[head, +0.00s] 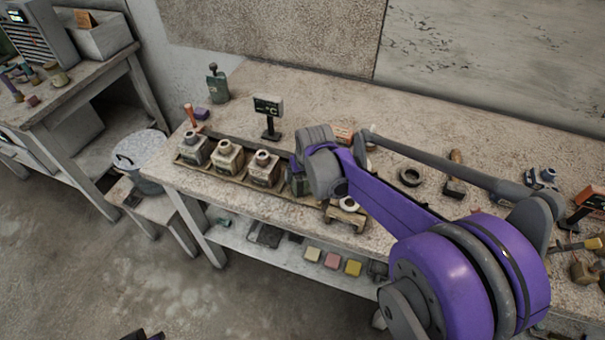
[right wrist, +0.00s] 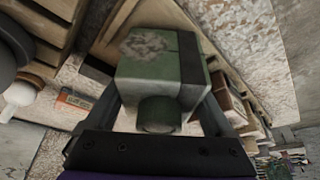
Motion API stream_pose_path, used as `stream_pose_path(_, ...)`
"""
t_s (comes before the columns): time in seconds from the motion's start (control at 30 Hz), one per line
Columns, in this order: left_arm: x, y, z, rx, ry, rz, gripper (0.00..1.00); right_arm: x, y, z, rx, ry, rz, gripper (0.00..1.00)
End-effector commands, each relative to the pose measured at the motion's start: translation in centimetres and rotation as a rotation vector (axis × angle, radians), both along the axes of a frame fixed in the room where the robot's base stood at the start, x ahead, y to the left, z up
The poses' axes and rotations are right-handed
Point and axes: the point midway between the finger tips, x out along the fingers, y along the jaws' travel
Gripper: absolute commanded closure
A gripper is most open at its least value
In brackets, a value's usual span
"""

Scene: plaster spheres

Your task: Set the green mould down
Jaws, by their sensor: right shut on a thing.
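The green mould (right wrist: 150,75) is a block with a round neck and a dark band, held between the fingers of my right gripper (right wrist: 160,112) in the right wrist view. In the head view the mould (head: 298,184) is mostly hidden by my right arm, at the right end of a long tray (head: 232,183). Three pale moulds, left (head: 195,148), middle (head: 227,158) and right (head: 263,168), stand in a row on that tray. I cannot tell whether the green mould touches the tray. Only a small dark part of my left gripper (head: 142,335) shows at the bottom edge.
A small sign (head: 268,108) and a green bottle (head: 217,84) stand behind the tray. A small wooden stand (head: 346,215) is right of the mould at the bench's front edge. A black ring (head: 409,177) and a mallet (head: 455,175) lie further right.

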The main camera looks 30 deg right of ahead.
Motion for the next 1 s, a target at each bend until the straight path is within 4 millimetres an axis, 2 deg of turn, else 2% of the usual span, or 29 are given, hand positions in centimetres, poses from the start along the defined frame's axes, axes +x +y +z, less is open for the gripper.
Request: stream_pose_path(1.0,-0.3,0.0,-1.1,0.000,0.005,0.000,1.00,0.0,0.0,-1.4,0.000,0.000,0.000,1.00)
